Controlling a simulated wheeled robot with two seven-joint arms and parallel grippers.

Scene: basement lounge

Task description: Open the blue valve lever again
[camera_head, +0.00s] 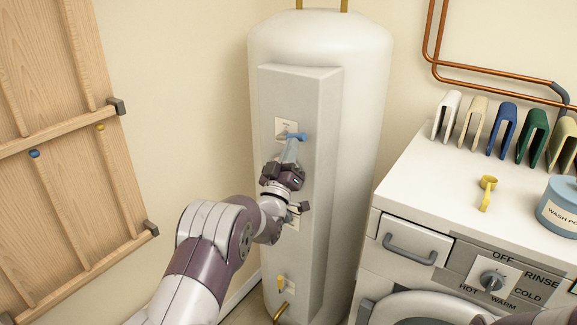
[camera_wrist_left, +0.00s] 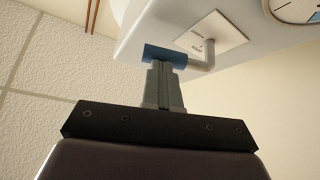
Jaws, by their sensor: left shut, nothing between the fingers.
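The blue valve lever (camera_head: 296,135) sticks out from a white plate (camera_head: 284,128) high on the grey panel of the white tank. In the left wrist view the blue handle (camera_wrist_left: 166,54) lies across the tips of my fingers, and its grey stem bends back to the plate (camera_wrist_left: 211,40). My left gripper (camera_head: 291,146) is shut with nothing between its fingers, just below the blue handle. Its tips (camera_wrist_left: 163,68) are at the handle's edge; I cannot tell whether they touch.
A yellow lever (camera_head: 282,284) sits low on the same panel. Another lever plate is partly hidden behind my left wrist. A white washer (camera_head: 410,206) stands to the right, with a yellow handle piece (camera_head: 487,192), a blue tub (camera_head: 560,208) and several coloured clips on top.

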